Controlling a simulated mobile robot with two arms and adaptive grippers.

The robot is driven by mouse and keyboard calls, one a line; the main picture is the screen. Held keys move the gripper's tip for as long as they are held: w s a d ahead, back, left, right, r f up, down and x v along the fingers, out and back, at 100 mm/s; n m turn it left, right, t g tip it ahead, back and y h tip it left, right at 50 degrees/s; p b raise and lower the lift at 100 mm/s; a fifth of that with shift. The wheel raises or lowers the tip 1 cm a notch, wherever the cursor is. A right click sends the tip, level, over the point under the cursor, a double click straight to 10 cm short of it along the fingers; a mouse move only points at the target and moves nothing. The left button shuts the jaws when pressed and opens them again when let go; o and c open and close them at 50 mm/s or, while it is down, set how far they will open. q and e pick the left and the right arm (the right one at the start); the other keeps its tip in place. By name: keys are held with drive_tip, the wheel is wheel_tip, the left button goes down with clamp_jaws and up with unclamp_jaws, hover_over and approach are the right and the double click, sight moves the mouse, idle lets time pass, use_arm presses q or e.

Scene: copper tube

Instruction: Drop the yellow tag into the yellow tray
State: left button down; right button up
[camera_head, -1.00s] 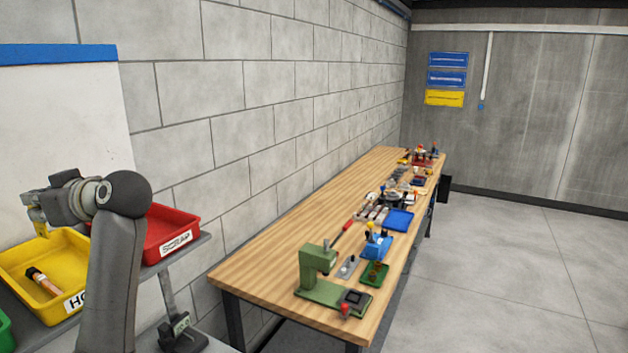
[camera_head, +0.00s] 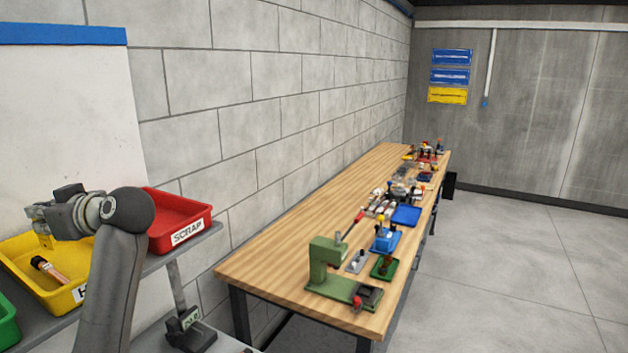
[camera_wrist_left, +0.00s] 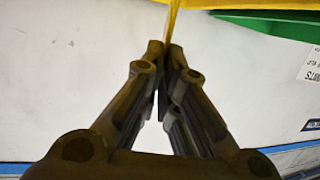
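The yellow tray (camera_head: 77,294) stands on a grey shelf at the left of the head view, with a copper-coloured tube (camera_head: 48,270) with a dark end lying in it. My left gripper (camera_head: 44,233) is above the tray's back part. Its fingers are shut on the yellow tag (camera_head: 45,241), which hangs below them and is seen small against the yellow tray. In the left wrist view the fingertips (camera_wrist_left: 167,46) meet on the tag (camera_wrist_left: 172,18), seen as a thin yellow strip edge-on. My right gripper is not in view.
A red tray (camera_head: 178,217) labelled SCRAP stands to the right of the yellow tray. A green tray (camera_head: 8,325) is at the left edge. A long wooden bench (camera_head: 270,265) with a green press (camera_head: 325,270) and several small items stands further right.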

use_arm(q)
drive_tip(key=shift+s+d+r, duration=0.1)
drive_tip(key=shift+d+r, duration=0.05)
drive_tip(key=shift+d, duration=0.1)
drive_tip(key=c, duration=1.6)
unclamp_jaws()
drive_tip(key=shift+a, duration=0.1)
drive_tip(key=shift+o, duration=0.2)
drive_tip(key=v, duration=1.1)
drive_tip(key=shift+d, duration=0.35)
drive_tip(key=shift+s+d, duration=0.1)
drive_tip(key=shift+d, duration=0.05)
